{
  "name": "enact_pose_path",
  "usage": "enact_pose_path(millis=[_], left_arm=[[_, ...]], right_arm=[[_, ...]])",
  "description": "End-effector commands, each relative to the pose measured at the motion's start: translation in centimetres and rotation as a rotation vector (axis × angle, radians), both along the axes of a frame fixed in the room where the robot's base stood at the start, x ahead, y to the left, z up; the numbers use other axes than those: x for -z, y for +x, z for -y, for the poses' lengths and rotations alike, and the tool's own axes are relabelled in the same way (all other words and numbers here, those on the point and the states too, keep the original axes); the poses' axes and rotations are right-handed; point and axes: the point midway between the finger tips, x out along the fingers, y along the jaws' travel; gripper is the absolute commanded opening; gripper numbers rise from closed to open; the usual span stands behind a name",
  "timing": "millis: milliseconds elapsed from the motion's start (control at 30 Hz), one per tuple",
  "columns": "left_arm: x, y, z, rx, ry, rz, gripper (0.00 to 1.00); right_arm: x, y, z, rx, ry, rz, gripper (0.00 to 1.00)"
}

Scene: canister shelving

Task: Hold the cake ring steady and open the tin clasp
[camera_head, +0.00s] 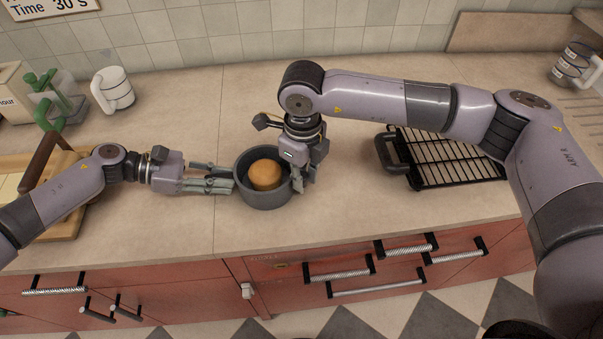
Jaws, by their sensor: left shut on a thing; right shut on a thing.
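The cake ring (264,199) is a dark grey round tin on the counter, with a golden-brown cake (265,175) inside it. My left gripper (232,178) reaches in from the left, with its fingers at the left wall of the ring, and is shut on it. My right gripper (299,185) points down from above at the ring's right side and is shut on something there. The clasp cannot be made out; my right gripper covers that side of the ring.
A black wire rack (450,160) with a handle lies to the right. A white mug-like container (113,91), a green item (55,98) and a wooden board (62,222) are at the left. The counter's front edge is close below the ring.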

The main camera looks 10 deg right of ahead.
Motion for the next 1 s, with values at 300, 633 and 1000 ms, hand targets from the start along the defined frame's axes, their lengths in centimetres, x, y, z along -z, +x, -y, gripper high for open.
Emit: enact_pose_path(millis=[300,633,1000], left_arm=[[0.2,-0.2,0.0,0.003,0.003,-0.002,0.0],[0.2,-0.2,0.0,0.002,0.003,-0.002,0.0],[0.2,-0.1,-0.1,0.001,0.004,-0.002,0.0]], right_arm=[[0.0,0.3,1.4,-0.199,-0.001,0.001,0.0],[-0.1,1.2,3.2,-0.508,0.0,0.002,0.0],[-0.1,2.9,4.8,-0.858,0.0,0.002,0.0]])
